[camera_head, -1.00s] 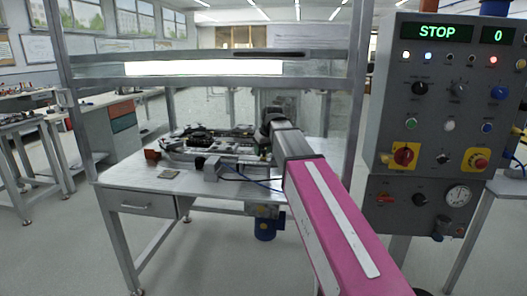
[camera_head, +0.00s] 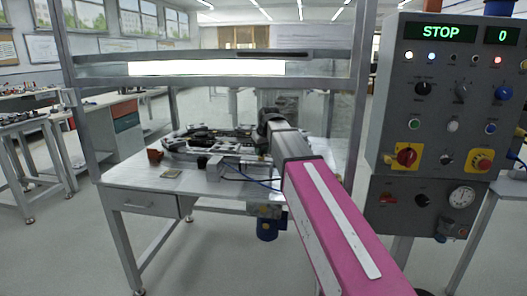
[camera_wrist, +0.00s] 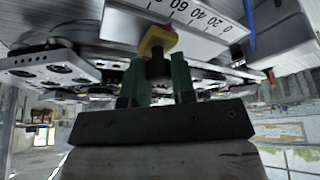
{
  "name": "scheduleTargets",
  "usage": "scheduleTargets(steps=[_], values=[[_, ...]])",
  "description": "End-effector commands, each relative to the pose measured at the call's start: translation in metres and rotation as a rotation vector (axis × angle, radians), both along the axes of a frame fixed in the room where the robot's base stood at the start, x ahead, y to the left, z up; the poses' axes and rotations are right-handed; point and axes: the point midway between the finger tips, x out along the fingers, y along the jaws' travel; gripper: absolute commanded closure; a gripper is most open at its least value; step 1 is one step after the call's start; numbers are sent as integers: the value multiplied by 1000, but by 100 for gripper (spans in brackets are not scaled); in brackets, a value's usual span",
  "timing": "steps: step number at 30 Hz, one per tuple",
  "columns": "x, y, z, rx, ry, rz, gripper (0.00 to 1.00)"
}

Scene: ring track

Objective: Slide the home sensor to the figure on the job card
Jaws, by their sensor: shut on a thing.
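The home sensor (camera_wrist: 157,40) is a small yellow block with a red tip and a dark stem, at the top middle of the wrist view. It stands at a pale scale (camera_wrist: 190,18) with printed figures, including 20, 40 and 60; its exact reading is unclear. My gripper (camera_wrist: 158,72) has green fingers shut on the sensor's dark stem. In the head view my own arm hides the fingers and the sensor. A small flat card-like piece (camera_head: 171,173) lies at the table's front left; I cannot read it or tell whether it is the job card.
The ring track (camera_head: 205,140) lies on the metal table (camera_head: 145,178), under a frame with a lit lamp (camera_head: 205,68). A grey control panel (camera_head: 445,130) stands at the right, showing STOP and 0. Track rails and a grey block crowd around my fingers.

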Motion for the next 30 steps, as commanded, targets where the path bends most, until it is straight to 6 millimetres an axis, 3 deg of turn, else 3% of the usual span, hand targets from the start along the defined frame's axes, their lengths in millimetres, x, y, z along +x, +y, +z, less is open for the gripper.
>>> scheduleTargets(steps=[2,3,5,17,30], values=[[0,0,0,0,0,0,100],[0,0,0,0,0,0,66],[0,0,0,0,0,0,50],[-2,-1,7,0,-1,0,50],[-25,-13,69,0,-2,0,50]])
